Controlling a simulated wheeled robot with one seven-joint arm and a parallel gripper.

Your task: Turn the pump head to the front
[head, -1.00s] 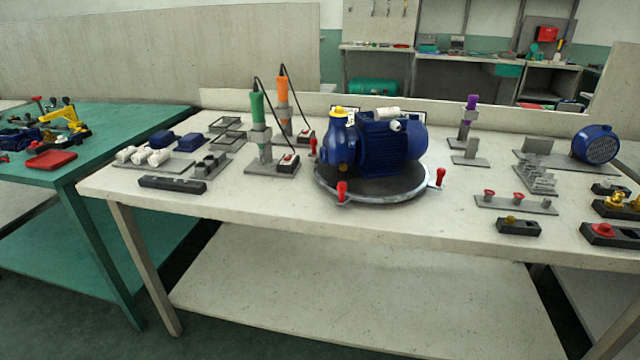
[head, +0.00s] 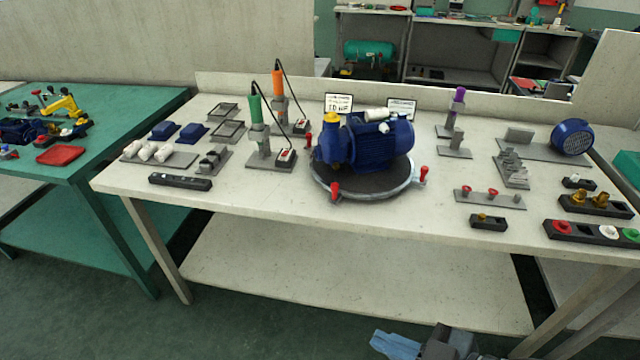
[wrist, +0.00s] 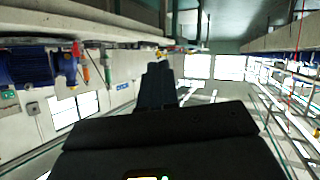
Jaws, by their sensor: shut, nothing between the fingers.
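The blue pump (head: 362,145) stands on a round dark turntable (head: 345,188) with a pale rim and red upright handles (head: 335,191). The pump head (head: 330,150), with a yellow cap on top, is at the left end; the finned motor extends to the right. My gripper (wrist: 157,72) shows in the wrist view with its dark fingers together, empty. It is clear of the turntable. In the head view only part of my arm shows at the bottom edge, and the fingers cannot be made out.
The pump is on a pale workbench (head: 270,210). Green and orange tools on stands (head: 257,112) are close left of the turntable. A rack with red knobs (head: 490,196) and a purple-topped stand (head: 455,105) are to its right. The bench front before the turntable is clear.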

